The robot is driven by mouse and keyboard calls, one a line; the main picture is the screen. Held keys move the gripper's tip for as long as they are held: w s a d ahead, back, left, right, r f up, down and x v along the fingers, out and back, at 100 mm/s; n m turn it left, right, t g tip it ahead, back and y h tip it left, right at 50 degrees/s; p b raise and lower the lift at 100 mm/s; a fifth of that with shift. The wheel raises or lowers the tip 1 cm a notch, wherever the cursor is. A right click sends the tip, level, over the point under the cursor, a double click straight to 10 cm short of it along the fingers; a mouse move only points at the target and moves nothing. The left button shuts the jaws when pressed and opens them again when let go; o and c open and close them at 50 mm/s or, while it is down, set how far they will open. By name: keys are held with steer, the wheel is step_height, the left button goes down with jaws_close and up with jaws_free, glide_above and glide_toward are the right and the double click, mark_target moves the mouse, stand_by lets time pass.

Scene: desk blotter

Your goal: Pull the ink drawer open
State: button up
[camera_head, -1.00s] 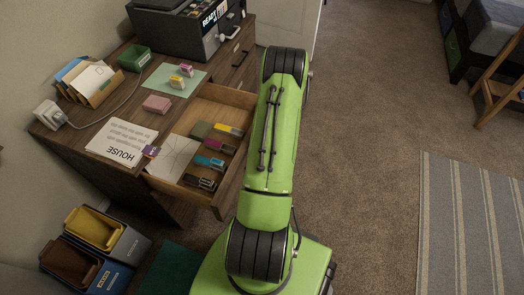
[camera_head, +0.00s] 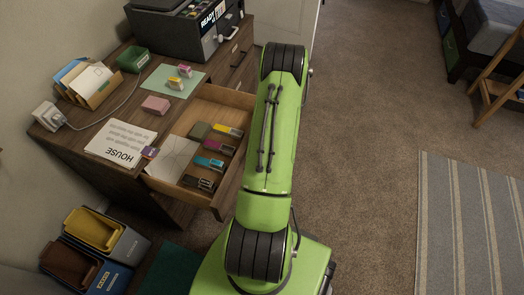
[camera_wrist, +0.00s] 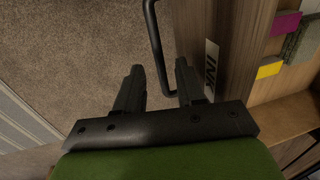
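The ink drawer (camera_head: 194,190) stands pulled out of the desk in the head view, its inside showing. In the wrist view its front (camera_wrist: 235,45) carries a label reading INK (camera_wrist: 211,68). A black bar handle (camera_wrist: 154,35) sticks out from that front. My gripper (camera_wrist: 159,72) is open, its two dark fingers apart. The lower end of the handle shows between the fingers, with gaps on both sides; I cannot tell if it touches either one. In the head view my green arm hides the gripper and handle.
The drawer holds several small coloured-label items (camera_head: 210,163) and a paper. On the desk lie a HOUSE sheet (camera_head: 118,140), a pink block (camera_head: 156,104) and a green mat (camera_head: 160,82). Bins (camera_head: 110,240) stand at lower left. Carpet (camera_head: 365,130) to the right is clear.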

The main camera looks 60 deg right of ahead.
step_height(320, 180, up, 14)
steer(key=s+p, duration=0.2)
steer(key=p, duration=0.1)
steer(key=shift+s+p, duration=0.35)
steer(key=shift+s, duration=0.05)
steer(key=shift+d+f, duration=0.1)
steer(key=w+a+r+n+p, duration=0.2)
steer(key=w+a+r+n, duration=0.15)
steer(key=a+r, duration=0.4)
steer(key=w+a+r+n+h+p, duration=0.1)
steer(key=w+a+r+n, duration=0.1)
steer(key=w+a+r, duration=0.55)
steer(key=w+a+r+n+p, duration=0.25)
steer(key=a+r, duration=0.25)
steer(key=r, duration=0.5)
steer(key=s+a+r+n+t+p, duration=0.1)
steer(key=s+a+r+n, duration=0.3)
steer(key=a, duration=0.4)
steer(key=s+a+r+n+t+p, duration=0.2)
steer(key=s+a+r+n, duration=0.3)
steer(key=s+a+r, duration=0.1)
steer(key=s+a, duration=0.1)
steer(key=a, duration=0.1)
steer(key=shift+a+y, duration=0.4)
